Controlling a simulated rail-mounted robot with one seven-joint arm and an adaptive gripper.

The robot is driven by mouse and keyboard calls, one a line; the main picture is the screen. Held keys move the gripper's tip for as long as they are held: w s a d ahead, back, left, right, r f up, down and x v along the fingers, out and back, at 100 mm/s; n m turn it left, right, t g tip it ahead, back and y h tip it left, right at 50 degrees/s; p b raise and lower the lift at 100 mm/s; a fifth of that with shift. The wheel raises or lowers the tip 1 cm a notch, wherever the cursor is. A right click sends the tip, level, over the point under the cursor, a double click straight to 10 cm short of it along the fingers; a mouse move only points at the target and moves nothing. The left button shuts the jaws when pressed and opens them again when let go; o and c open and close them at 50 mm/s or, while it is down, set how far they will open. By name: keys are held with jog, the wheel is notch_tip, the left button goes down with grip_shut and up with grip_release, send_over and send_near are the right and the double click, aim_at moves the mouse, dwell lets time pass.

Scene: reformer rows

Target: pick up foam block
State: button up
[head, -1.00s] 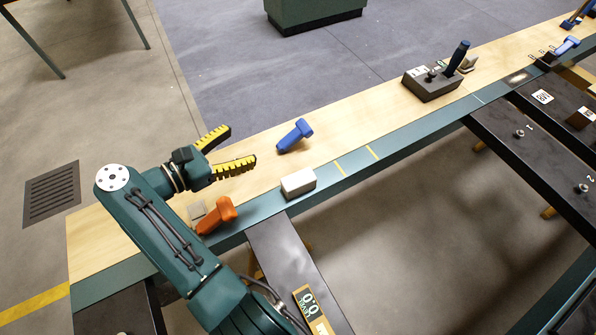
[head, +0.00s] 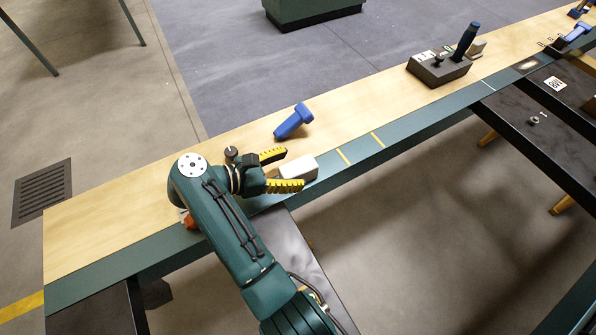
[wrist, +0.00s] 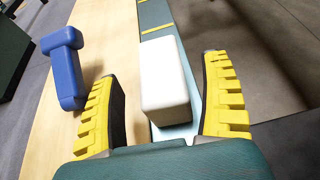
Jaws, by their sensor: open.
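The foam block (head: 300,169) is a white rectangular block lying on the green front strip of the wooden bench. In the wrist view the foam block (wrist: 164,72) lies ahead, between the lines of the two open fingers, with its near end close to the gap between them. My gripper (head: 282,171) has yellow ridged fingers, spread apart and empty. In the wrist view my gripper (wrist: 163,98) shows one finger left and one right of the block. In the head view the front finger covers part of the block. I cannot tell whether either finger touches it.
A blue bolt-shaped piece (head: 294,121) lies on the bench (head: 365,103) behind the block; it also shows left of my fingers in the wrist view (wrist: 65,72). An orange piece (head: 189,221) is mostly hidden by my arm. A grey control box (head: 437,68) stands farther right.

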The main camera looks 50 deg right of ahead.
aim_at(304, 167)
jog(key=x, duration=0.4)
jog(key=shift+s+d+f+b, duration=0.1)
jog(key=shift+s+d+b, duration=0.1)
jog(key=shift+b, duration=0.1)
jog(key=shift+w+a, duration=0.1)
jog(key=c, duration=1)
